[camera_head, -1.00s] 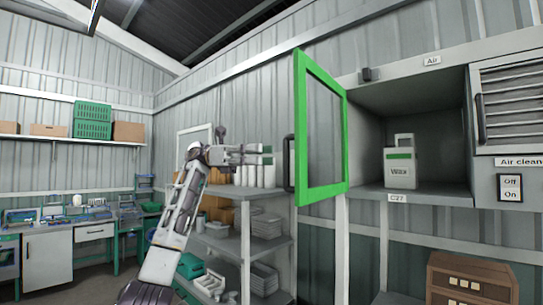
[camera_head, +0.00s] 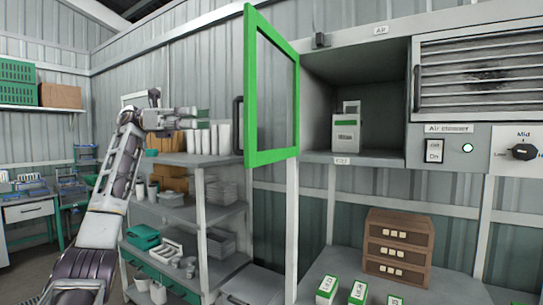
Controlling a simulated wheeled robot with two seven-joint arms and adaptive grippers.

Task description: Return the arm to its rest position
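My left arm (camera_head: 112,185) rises from the lower left. Its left gripper (camera_head: 203,118) points right at the height of the top shelf, in front of white cups. Its two fingers show apart with a gap between them and nothing in it. The gripper is left of the open green-framed door (camera_head: 250,90) and its dark handle, and does not seem to touch them. My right gripper is out of view.
The door swings out from a cabinet (camera_head: 370,158) holding a white container (camera_head: 346,131). A shelf rack (camera_head: 188,160) with cups and trays stands behind my arm. A brown drawer box (camera_head: 398,245) and green-white boxes (camera_head: 327,288) sit on the lower right counter.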

